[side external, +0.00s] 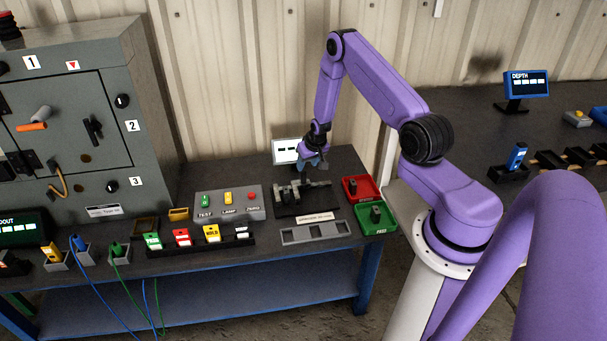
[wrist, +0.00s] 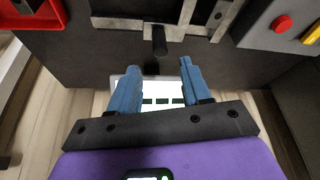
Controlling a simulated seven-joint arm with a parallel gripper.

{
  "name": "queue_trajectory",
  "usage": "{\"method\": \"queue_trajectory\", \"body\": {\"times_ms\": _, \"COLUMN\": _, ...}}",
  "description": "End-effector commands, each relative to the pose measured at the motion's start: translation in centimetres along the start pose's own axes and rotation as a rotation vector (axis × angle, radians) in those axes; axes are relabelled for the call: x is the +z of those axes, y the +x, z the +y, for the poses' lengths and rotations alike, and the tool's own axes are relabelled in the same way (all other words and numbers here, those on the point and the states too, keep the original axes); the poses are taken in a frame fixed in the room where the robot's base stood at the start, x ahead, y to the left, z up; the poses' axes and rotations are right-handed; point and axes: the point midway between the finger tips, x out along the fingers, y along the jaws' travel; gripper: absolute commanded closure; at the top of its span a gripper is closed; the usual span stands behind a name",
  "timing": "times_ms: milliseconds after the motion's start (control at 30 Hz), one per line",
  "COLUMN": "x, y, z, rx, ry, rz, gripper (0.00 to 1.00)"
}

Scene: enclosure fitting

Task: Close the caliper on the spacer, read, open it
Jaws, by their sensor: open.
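The caliper (side external: 305,193) lies on a black stand on the bench, a grey bar with upright jaws. Part of its grey metal (wrist: 187,14) shows at the top of the wrist view, with a dark post (wrist: 159,42) in front of it. My gripper (side external: 316,165) is just above the back of the caliper. In the wrist view my gripper (wrist: 160,68) has its two blue fingers apart with nothing gripped, and the post stands just beyond the gap. I cannot make out the spacer for certain at the caliper. A small white display (side external: 286,151) stands behind the caliper; its digits are unreadable.
A red tray (side external: 373,194) and a green tray (side external: 390,229) stand right of the caliper, each with a dark piece. A slotted grey plate (side external: 290,237) lies in front. A button box (side external: 212,213) is close on the left, with a grey cabinet (side external: 150,90) beyond.

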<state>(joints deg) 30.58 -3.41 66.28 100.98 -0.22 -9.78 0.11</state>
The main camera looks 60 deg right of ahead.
Motion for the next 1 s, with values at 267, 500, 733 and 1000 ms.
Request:
{"method": "queue_trajectory", "body": {"times_ms": 267, "x": 0.1, "y": 4.2, "z": 0.0, "rx": 0.000, "ry": 0.000, "rz": -0.002, "gripper": 0.52}}
{"method": "queue_trajectory", "body": {"times_ms": 500, "x": 0.1, "y": 6.7, "z": 0.0, "rx": 0.000, "ry": -0.001, "rz": -0.001, "gripper": 0.52}}
{"method": "queue_trajectory", "body": {"times_ms": 733, "x": 0.0, "y": 7.6, "z": 0.0, "rx": 0.000, "ry": 0.000, "rz": 0.000, "gripper": 0.52}}
{"method": "queue_trajectory", "body": {"times_ms": 1000, "x": 0.0, "y": 7.6, "z": 0.0, "rx": 0.000, "ry": 0.000, "rz": 0.000, "gripper": 0.52}}
